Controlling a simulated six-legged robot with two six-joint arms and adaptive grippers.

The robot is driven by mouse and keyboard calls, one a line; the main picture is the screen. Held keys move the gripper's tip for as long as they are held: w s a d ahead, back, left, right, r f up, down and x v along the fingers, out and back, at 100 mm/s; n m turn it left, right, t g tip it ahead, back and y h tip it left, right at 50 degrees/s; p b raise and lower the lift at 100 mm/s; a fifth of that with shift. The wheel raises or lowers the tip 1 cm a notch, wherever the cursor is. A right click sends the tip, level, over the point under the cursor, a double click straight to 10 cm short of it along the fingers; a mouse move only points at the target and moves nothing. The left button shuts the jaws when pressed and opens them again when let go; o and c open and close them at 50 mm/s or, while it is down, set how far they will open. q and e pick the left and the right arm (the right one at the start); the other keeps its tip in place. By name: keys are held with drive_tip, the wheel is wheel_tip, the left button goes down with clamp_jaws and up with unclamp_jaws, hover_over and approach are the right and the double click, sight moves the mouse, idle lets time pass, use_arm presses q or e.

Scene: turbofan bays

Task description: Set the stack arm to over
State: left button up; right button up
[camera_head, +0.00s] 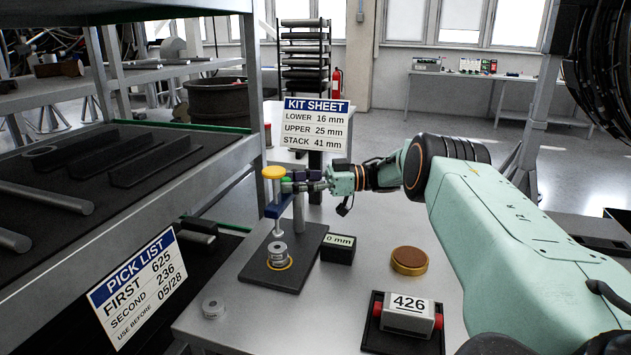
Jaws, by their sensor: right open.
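A measuring stand with a black base plate (301,268) stands on the grey bench. Its upright silver post (299,213) carries a blue arm (276,210) with a yellow round knob (274,172) on top and a thin plunger pointing down. A short stack of metal rings (278,250) stands inside a yellow circle on the base, and the plunger appears above it. My right gripper (303,183) is open at the top of the post, close to the blue arm and knob. It hides part of the arm, and contact cannot be told. My left gripper is not in view.
A black block marked 0 mm (338,248) sits beside the stand. A kit sheet (316,126) stands behind. A shelf rack (225,165) borders the left.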

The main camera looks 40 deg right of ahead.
drive_tip(key=v, duration=1)
drive_tip(key=shift+s+f, duration=0.1)
